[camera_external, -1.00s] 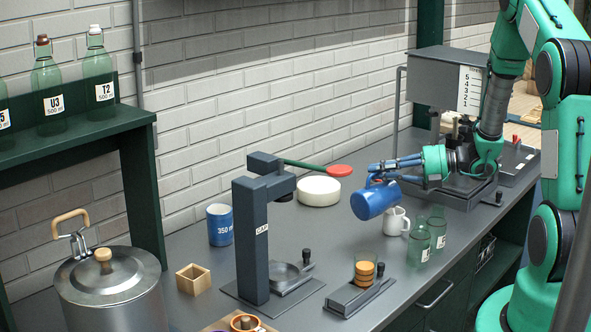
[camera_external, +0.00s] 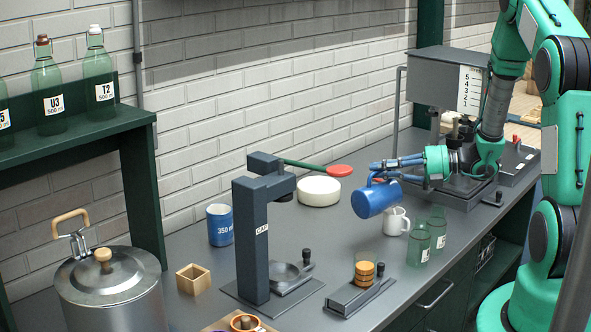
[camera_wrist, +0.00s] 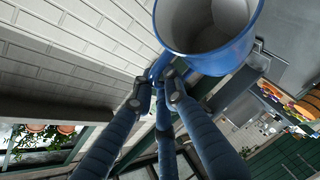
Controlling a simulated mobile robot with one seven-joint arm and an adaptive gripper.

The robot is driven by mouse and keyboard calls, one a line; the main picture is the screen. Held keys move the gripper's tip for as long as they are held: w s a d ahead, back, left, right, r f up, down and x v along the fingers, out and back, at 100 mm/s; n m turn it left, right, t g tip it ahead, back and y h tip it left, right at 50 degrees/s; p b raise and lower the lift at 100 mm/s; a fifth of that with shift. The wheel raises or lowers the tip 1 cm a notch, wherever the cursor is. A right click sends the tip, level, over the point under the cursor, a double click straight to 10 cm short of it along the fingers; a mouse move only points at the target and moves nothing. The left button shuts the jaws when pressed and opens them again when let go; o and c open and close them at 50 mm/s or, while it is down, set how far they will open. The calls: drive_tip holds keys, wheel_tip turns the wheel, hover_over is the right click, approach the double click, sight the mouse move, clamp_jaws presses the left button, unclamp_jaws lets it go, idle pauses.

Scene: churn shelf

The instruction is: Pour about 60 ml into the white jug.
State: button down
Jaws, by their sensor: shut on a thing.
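My gripper (camera_external: 384,172) is shut on the handle of a blue mug (camera_external: 369,202). The white jug (camera_external: 397,222) stands upright on the counter, just right of and below the mug. No stream is visible between them. The jug's inside cannot be seen.
A metal pot (camera_external: 108,290) is at lower left.

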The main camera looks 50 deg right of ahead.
sight(360, 191)
drive_tip(key=shift+w+a+f+n+g+b, duration=0.2)
drive_tip(key=shift+a+f+n+g+b, duration=0.15)
drive_tip(key=shift+a+b, duration=0.45)
drive_tip(key=a+b, duration=0.1)
drive_tip(key=h+b, duration=0.1)
drive_tip(key=a+f+n, duration=0.1)
drive_tip(key=shift+w+a+f+g+h+b, duration=0.1)
drive_tip(key=shift+w+a+g+h+b, duration=0.2)
drive_tip(key=shift+w+a+g+b, duration=0.1)
drive_tip(key=shift+a+p, duration=0.2)
drive_tip(key=shift+p, duration=0.25)
drive_tip(key=shift+f, duration=0.25)
drive_tip(key=shift+a+f+n+h, duration=0.1)
drive_tip(key=shift+a+n+h, duration=0.15)
drive_tip(key=shift+h, duration=0.15)
drive_tip(key=shift+w+a+f+g, duration=0.1)
drive_tip(key=shift+a+f+g, duration=0.05)
drive_tip(key=shift+a+g, duration=0.1)
drive_tip(key=shift+w+a+f+n+g+h, duration=0.2)
drive_tip(key=shift+a+f+n+g+h, duration=0.1)
drive_tip(key=shift+a+f+n+h, duration=0.35)
drive_tip(key=w+a+f+n+g+h+b, duration=0.2)
drive_tip(key=a+f+h+b, duration=0.3)
drive_tip(key=b, duration=0.8)
drive_tip(key=shift+a+f+n+g+h, duration=0.3)
drive_tip(key=shift+a+n+h, duration=0.55)
drive_tip(key=shift+a, duration=0.35)
